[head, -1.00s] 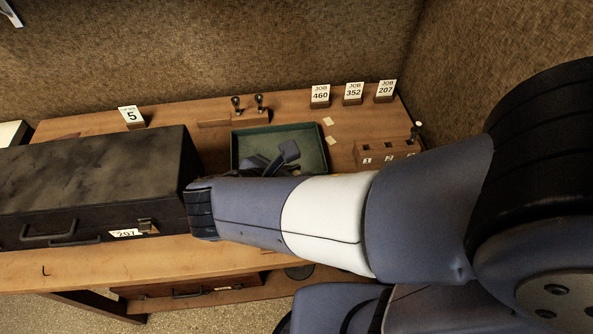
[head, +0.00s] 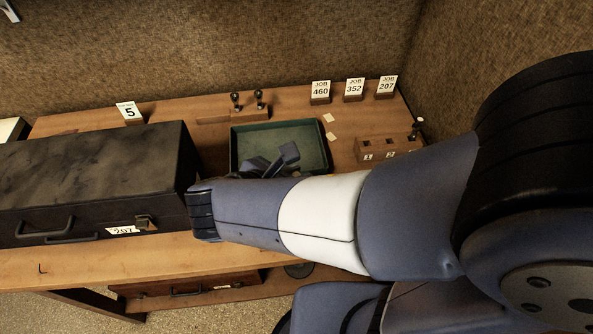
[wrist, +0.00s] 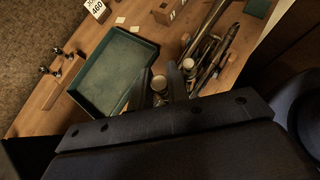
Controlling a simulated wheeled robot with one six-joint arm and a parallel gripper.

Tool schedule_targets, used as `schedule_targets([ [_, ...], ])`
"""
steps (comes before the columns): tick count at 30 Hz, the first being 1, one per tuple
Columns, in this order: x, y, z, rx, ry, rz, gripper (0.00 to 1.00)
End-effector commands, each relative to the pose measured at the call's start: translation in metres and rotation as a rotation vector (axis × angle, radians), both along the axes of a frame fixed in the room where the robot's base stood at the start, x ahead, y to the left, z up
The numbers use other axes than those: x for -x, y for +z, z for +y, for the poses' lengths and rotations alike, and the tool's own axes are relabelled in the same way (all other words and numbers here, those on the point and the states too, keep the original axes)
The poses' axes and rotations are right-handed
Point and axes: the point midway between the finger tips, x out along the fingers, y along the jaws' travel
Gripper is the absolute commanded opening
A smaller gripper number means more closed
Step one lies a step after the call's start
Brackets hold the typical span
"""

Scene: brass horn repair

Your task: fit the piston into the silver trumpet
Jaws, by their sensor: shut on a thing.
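The silver trumpet (wrist: 212,48) lies on the bench right of the green tray in the wrist view, its tubes and valve parts partly hidden. My gripper (wrist: 160,82) is over its near end, with dark fingers around a small round silver-topped thing (wrist: 159,86), apparently the piston. How far the piston sits in a valve casing cannot be told. Another round silver top (wrist: 188,65) shows just right of the fingers. In the head view my gripper (head: 272,166) is at the green tray's near edge; my arm hides the trumpet and piston there.
The green tray (head: 312,168) looks empty. A black case (head: 90,180) labelled 207 stands left. A numbered block (head: 378,147) stands right. Two dark-topped pieces (head: 236,101) stand on a wooden rack behind. Job cards (head: 354,89) line the back.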

Motion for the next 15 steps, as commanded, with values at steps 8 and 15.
schedule_targets([
  [8, 0.0000, -0.0064, 0.0000, 0.000, 0.000, 0.000, 0.00],
  [15, 0.0000, -0.0112, -0.0001, 0.001, -0.001, -0.001, 0.00],
])
